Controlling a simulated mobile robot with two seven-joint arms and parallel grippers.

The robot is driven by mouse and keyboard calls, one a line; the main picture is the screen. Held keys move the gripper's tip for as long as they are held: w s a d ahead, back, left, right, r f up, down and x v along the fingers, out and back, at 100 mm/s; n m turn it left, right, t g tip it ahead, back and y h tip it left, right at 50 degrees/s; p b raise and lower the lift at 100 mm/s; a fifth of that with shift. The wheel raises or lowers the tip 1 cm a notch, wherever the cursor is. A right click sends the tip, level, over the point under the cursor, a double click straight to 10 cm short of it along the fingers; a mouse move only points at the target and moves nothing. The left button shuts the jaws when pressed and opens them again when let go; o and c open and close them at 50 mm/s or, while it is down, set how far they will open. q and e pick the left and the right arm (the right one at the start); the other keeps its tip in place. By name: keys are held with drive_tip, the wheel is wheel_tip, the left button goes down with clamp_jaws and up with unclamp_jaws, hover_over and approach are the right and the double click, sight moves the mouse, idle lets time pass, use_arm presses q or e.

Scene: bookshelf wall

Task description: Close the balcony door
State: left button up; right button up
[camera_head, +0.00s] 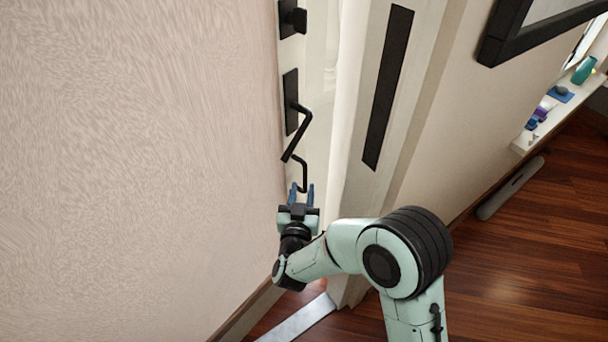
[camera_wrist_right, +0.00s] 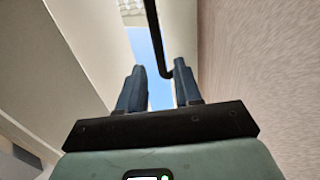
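The balcony door (camera_head: 318,125) shows as a narrow pale strip beside the textured wall, seen at a steep angle. It carries a black lever handle (camera_head: 296,146) with a bent lower end, and a black lock knob (camera_head: 293,18) above. How far the door stands open is hard to tell. My right gripper (camera_head: 302,190) is just below the handle's lower end, its two blue fingers apart. In the right wrist view the black handle (camera_wrist_right: 152,30) hangs down to between the open fingers (camera_wrist_right: 159,80), nearer the right finger; contact cannot be told. My left gripper is not in view.
A white door frame (camera_head: 365,190) with a long black plate (camera_head: 388,88) stands right of the door. A metal threshold strip (camera_head: 300,318) lies on the floor below. A grey bar (camera_head: 510,188) lies by the wall. Wooden floor (camera_head: 520,260) at right is clear.

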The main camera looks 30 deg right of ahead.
sight(305, 176)
drive_tip(key=b+x, duration=0.1)
drive_tip(key=x, duration=0.5)
drive_tip(key=shift+w+d, duration=0.2)
drive_tip(key=shift+w, duration=0.05)
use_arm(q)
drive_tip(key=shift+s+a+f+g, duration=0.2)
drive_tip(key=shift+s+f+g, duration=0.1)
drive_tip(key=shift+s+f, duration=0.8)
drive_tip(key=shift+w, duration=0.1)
use_arm(e)
clamp_jaws()
drive_tip(key=shift+s, duration=0.1)
